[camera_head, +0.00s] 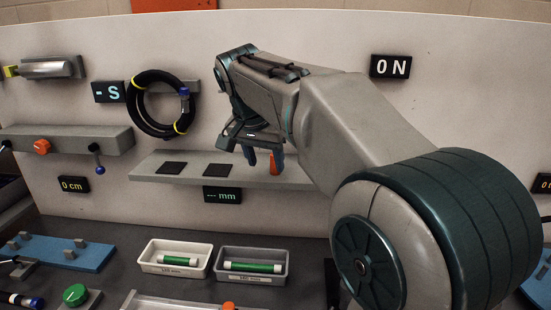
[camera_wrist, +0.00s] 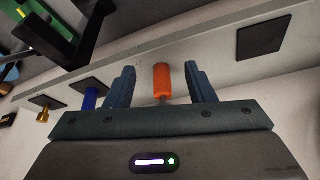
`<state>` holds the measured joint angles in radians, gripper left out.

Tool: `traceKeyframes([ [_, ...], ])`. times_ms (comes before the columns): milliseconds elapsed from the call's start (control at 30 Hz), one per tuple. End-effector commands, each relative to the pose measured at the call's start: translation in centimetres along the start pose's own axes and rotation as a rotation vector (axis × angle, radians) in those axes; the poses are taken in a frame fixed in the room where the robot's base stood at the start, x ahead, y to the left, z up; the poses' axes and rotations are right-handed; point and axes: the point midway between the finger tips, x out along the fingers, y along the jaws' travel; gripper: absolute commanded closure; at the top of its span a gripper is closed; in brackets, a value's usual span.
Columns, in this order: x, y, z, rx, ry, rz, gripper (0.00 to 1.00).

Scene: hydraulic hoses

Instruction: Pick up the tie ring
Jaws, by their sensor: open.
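I cannot tell for sure which thing is the tie ring. My gripper (camera_head: 262,160) is open above the grey shelf (camera_head: 150,170) on the wall. In the wrist view my gripper (camera_wrist: 161,82) has an orange cylinder (camera_wrist: 162,78) on a thin metal stem between its fingers, with gaps on both sides. The orange cylinder also shows by the fingers in the head view (camera_head: 274,163). A coiled black hose (camera_head: 135,103) with yellow bands and a blue end hangs on the wall, left of my gripper.
Black square pads (camera_head: 171,168) lie on the shelf. In the wrist view a blue piece (camera_wrist: 90,98) and a brass piece (camera_wrist: 43,115) stand left of my fingers. Below are a white tray (camera_head: 147,262) and a grey tray (camera_head: 251,249), each with a green cylinder.

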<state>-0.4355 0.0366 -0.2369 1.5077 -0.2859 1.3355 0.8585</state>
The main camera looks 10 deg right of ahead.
Motion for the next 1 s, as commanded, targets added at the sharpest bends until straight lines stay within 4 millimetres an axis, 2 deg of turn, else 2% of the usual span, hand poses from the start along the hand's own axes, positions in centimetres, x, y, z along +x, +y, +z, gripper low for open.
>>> traceKeyframes([
  [167,0.4,0.0,-1.2,0.000,-0.001,0.000,0.51],
  [433,2.0,0.0,-5.1,0.001,0.000,0.001,0.51],
  [600,3.2,0.0,-5.0,-0.002,-0.001,-0.001,0.51],
  [800,3.3,0.0,-4.9,-0.002,0.000,-0.001,0.51],
  [967,3.3,0.0,-4.9,-0.002,0.000,-0.001,0.95],
  [1000,3.3,0.0,-4.9,-0.002,0.000,-0.001,0.99],
])
